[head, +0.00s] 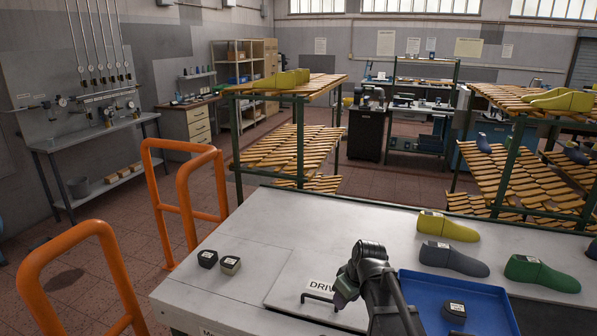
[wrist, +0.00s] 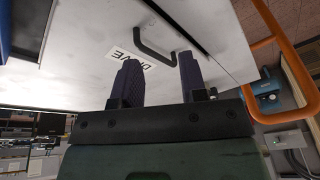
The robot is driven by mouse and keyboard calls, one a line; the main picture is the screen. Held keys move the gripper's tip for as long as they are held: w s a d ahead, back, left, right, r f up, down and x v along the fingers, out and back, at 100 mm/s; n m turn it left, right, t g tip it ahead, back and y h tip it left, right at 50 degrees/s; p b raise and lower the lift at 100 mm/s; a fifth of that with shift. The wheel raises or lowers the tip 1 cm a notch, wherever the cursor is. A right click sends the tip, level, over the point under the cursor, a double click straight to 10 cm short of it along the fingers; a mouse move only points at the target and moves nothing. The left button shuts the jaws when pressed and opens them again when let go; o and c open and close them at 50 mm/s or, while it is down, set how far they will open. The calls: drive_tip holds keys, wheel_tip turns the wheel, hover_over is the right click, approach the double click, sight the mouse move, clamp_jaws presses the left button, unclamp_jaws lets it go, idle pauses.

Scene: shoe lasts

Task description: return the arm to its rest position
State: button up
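My arm (head: 373,277) rises at the front of the white bench in the head view, to the left of the blue tray. Its fingers cannot be made out there. In the wrist view my gripper (wrist: 158,76) has its two dark ribbed fingers apart, with nothing between them. Beyond the fingers is a pale panel with a DRIVE label (wrist: 138,62) and a dark bar handle (wrist: 152,42). The label (head: 321,287) and handle (head: 317,297) also show in the head view, just left of my arm.
A blue tray (head: 415,280) holds a small dark block (head: 455,311). Yellow (head: 448,228), grey (head: 455,261) and green (head: 541,273) shoe lasts lie on the right. Orange rails (head: 152,190) stand left of the bench.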

drive_tip(key=s+d+f+m+g+h, duration=0.1)
drive_tip(key=s+m, duration=0.6)
drive_tip(key=s, duration=0.8)
drive_tip(key=shift+d+g+h+b, duration=0.3)
drive_tip(key=shift+d+g+h, duration=0.2)
drive_tip(key=shift+d+h, duration=0.3)
drive_tip(key=shift+d+f, duration=0.1)
